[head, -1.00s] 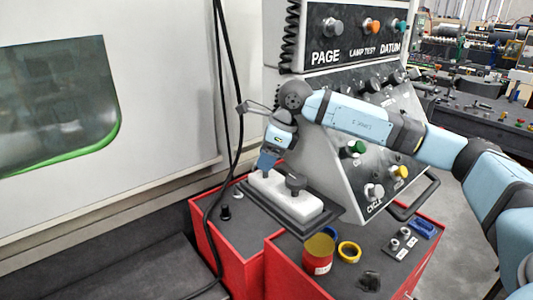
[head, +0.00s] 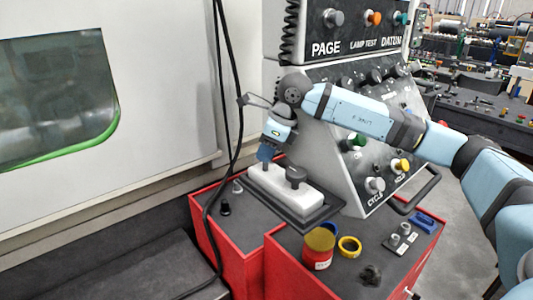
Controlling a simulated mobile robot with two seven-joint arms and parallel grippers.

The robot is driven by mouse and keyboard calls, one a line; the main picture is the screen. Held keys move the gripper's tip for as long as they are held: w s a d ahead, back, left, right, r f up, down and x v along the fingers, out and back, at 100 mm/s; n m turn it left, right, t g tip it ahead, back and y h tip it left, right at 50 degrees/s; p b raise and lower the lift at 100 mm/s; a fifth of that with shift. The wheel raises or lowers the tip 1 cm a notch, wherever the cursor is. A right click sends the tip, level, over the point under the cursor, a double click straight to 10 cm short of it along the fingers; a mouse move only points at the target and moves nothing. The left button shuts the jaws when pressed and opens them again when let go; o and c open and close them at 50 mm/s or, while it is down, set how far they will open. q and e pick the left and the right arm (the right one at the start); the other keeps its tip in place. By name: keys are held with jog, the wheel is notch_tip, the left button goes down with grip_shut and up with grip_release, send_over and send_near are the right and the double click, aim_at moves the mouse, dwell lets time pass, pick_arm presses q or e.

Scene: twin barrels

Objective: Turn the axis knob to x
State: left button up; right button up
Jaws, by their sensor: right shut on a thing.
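A white box-like pendant (head: 318,206) lies on a dark tray on top of the red cabinet. It carries a dark knob (head: 296,176) that stands free near its middle. My right gripper (head: 265,158) comes down over the pendant's far left end. It is shut on a small dark knob (head: 265,167) there, mostly hidden by the fingers. Marks around the knobs are too small to read, so I cannot tell which way either points. My left gripper is not in view.
The sloped control panel (head: 335,120) with several knobs stands close behind my right arm. A red can (head: 319,250) and a yellow ring (head: 349,247) stand in front of the pendant. A black cable (head: 232,120) hangs left of the gripper.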

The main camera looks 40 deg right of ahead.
jog(key=m+b, duration=0.1)
jog(key=m+h+b, duration=0.1)
jog(key=m+b, duration=0.1)
jog(key=shift+a+f+t, duration=0.15)
jog(key=shift+f+t, duration=0.05)
jog(key=shift+t, duration=0.1)
jog(key=m+h+b, duration=0.1)
jog(key=m+b, duration=0.1)
jog(key=m, duration=0.1)
jog(key=shift+b, duration=0.3)
jog(key=shift+r+m+t+h+b, duration=0.1)
jog(key=shift+m+t+h+b, duration=0.3)
jog(key=shift+m, duration=0.5)
jog(key=shift+m+b, duration=0.45)
jog(key=shift+m, duration=0.15)
jog(key=shift+r+m+h+b, duration=0.15)
jog(key=shift+m+h+b, duration=0.2)
jog(key=shift+m+h, duration=0.35)
jog(key=shift+m, duration=0.3)
jog(key=o, duration=0.9)
jog(key=shift+s, duration=0.1)
